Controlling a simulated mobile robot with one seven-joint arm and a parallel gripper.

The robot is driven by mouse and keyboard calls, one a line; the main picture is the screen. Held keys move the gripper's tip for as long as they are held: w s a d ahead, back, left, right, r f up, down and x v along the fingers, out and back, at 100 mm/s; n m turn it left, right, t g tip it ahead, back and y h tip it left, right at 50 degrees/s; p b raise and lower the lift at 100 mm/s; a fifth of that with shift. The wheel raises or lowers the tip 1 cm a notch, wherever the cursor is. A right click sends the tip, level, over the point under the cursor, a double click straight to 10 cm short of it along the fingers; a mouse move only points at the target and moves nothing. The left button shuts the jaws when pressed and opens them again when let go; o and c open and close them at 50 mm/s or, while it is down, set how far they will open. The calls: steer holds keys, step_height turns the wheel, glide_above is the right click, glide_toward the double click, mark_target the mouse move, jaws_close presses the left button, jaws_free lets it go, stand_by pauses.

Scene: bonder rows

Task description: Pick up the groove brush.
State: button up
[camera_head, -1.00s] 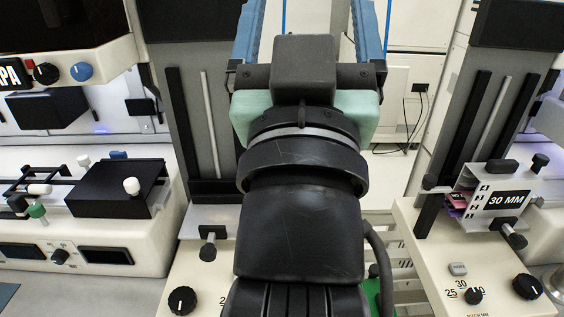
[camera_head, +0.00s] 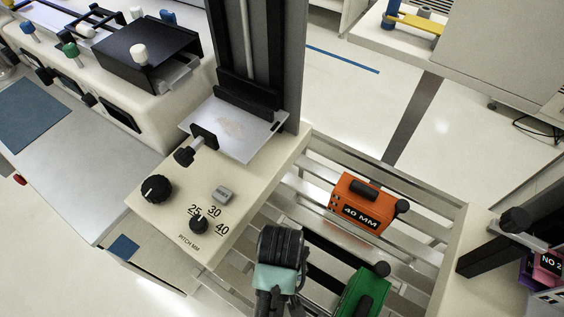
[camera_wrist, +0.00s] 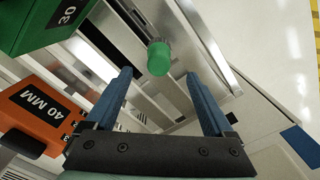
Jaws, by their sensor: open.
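A green cylinder (camera_wrist: 158,58) with a short grey part at its upper end shows in the wrist view, just ahead of the space between my fingertips. It may be the groove brush, but I cannot tell for sure. My gripper (camera_wrist: 159,74) is open, its two blue fingers apart with nothing between them. The cylinder looks apart from both fingers, further off. In the head view my wrist is over the slatted rack at the bottom middle and hides the fingers and this cylinder.
An orange 40 MM block (camera_head: 362,204) and a green block (camera_head: 358,294) sit on the slatted rack; the wrist view shows them at left. A cream machine with a pitch dial (camera_head: 199,223) stands left of the rack. Another machine edge (camera_head: 455,245) is at right.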

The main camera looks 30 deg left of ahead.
step_height(320, 180, down, 4)
steer(key=shift+f+b, duration=0.25)
steer(key=shift+b, duration=0.05)
steer(key=f, duration=0.5)
steer(key=shift+s+d+b, duration=0.15)
steer(key=shift+d+b, duration=0.1)
steer(key=shift+b, duration=0.15)
jaws_close()
